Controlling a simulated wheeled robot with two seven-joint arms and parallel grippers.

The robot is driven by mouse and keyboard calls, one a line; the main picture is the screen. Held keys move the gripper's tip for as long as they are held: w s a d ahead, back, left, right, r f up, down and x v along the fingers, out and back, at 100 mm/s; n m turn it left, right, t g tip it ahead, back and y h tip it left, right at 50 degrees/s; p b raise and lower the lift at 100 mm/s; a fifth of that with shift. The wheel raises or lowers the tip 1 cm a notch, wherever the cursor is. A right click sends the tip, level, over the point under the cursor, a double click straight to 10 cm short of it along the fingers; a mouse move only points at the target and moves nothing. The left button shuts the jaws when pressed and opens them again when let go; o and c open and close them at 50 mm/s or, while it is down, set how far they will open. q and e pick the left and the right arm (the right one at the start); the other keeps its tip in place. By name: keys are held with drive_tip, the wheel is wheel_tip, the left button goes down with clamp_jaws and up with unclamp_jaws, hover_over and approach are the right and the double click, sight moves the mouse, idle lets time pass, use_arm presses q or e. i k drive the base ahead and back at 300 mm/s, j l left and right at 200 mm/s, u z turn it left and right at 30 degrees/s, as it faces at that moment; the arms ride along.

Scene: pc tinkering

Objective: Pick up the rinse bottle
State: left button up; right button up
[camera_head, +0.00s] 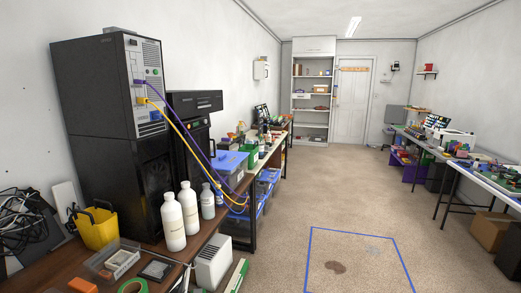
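White bottles stand upright on the brown bench at the lower left. The nearest white bottle (173,226) and a second white bottle (189,210) stand side by side, with small labels too small to read. A smaller white bottle (207,203) stands just right of them, and a blue-topped piece shows beside it. I cannot tell which of these is the rinse bottle. Neither of my grippers shows in this view.
A tall black computer tower (98,90) stands behind the bottles, with purple and yellow cables hanging close to them. A yellow container (96,230) is at the left and a clear tray (112,261) in front. The floor (300,210) to the right is open.

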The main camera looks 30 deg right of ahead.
sight(262, 150)
drive_tip(key=z, duration=0.9)
